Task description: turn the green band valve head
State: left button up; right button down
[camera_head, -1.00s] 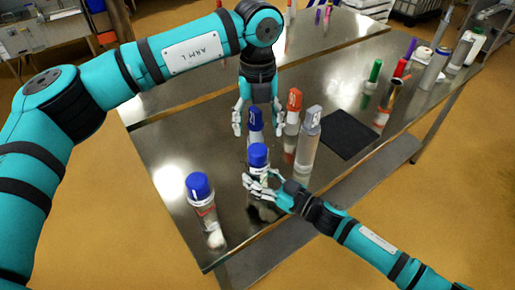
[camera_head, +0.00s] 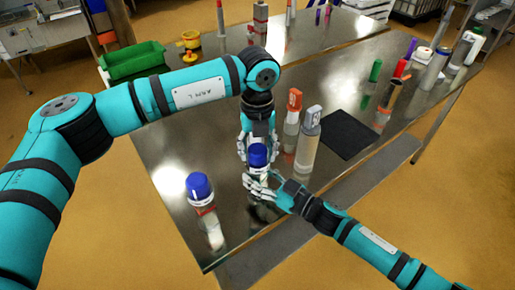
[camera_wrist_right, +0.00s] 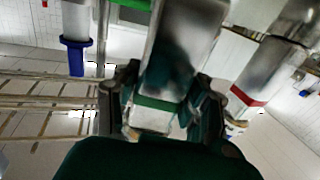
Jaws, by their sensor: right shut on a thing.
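A clear bottle with a blue valve head (camera_head: 258,155) stands upright near the table's front edge. My right gripper (camera_head: 260,186) is shut on its body, below the head. In the right wrist view the held bottle (camera_wrist_right: 180,50) appears upside down, with a green band (camera_wrist_right: 158,104) between the fingers of my right gripper (camera_wrist_right: 160,115). My left gripper (camera_head: 257,146) points down from above and behind the blue head. Its fingers are apart, one on each side of the head; I cannot tell whether they touch it.
A second blue-headed bottle (camera_head: 202,195) with a red band stands to the left. A grey-headed bottle (camera_head: 307,140) and an orange-headed one (camera_head: 293,108) stand close right. A black mat (camera_head: 346,135) lies beyond them. The table (camera_head: 175,150) is bare at left.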

pick_arm(q)
jog(key=c, duration=0.7)
jog(key=m, duration=0.4)
jog(key=shift+m, duration=2.3)
jog(key=o, duration=1.2)
jog(key=shift+c, duration=0.2)
